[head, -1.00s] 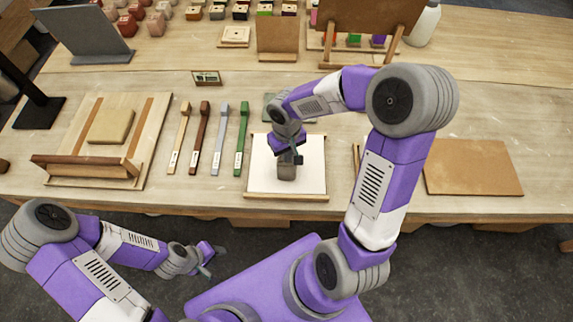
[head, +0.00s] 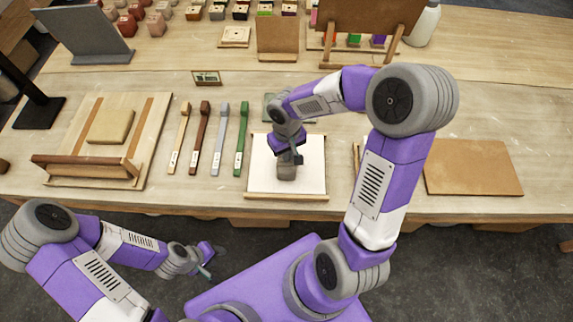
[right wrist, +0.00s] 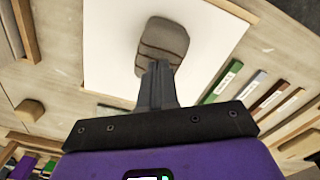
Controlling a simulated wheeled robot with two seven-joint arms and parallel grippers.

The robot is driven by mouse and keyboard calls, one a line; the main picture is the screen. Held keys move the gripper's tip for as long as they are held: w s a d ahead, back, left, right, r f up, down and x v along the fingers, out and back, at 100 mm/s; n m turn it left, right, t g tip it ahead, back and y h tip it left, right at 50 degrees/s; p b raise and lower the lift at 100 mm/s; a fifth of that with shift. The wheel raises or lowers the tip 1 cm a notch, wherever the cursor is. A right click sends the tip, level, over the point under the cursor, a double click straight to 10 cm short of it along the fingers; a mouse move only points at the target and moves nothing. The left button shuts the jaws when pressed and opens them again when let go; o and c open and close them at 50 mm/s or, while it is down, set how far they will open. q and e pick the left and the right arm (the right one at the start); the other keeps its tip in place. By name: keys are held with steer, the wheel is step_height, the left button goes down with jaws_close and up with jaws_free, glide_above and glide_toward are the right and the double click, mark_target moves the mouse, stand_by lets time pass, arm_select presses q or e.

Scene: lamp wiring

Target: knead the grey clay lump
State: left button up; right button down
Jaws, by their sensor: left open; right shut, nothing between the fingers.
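The grey clay lump (head: 286,173) sits on a white board (head: 312,178) near the front edge of the table. In the right wrist view the lump (right wrist: 163,47) shows a few dark bands or creases across it. My right gripper (head: 298,159) is shut and empty, with its fingertips at the lump; in the right wrist view the closed fingers (right wrist: 157,75) overlap the lump's near edge. I cannot tell how hard they touch. My left gripper (head: 208,262) is open and empty, held in front of the table, away from the lump.
Several coloured sticks (head: 218,140) with labels lie left of the white board. A wooden press-like board (head: 75,125) with a tan block (head: 110,127) is further left. A brown board (head: 470,168) lies at the right. Small stands and coloured blocks fill the back.

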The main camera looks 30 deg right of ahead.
steer(key=shift+f, duration=0.25)
stand_by(0.3)
steer(key=shift+f+b, duration=0.65)
steer(key=shift+b, duration=0.2)
steer(key=shift+r, duration=0.1)
steer(key=shift+r, duration=0.1)
steer(key=shift+r+p, duration=0.95)
steer(key=shift+r, duration=0.1)
steer(key=shift+f, duration=0.15)
steer(key=shift+f+b, duration=1.05)
steer(key=shift+b, duration=0.1)
steer(key=shift+r, duration=0.2)
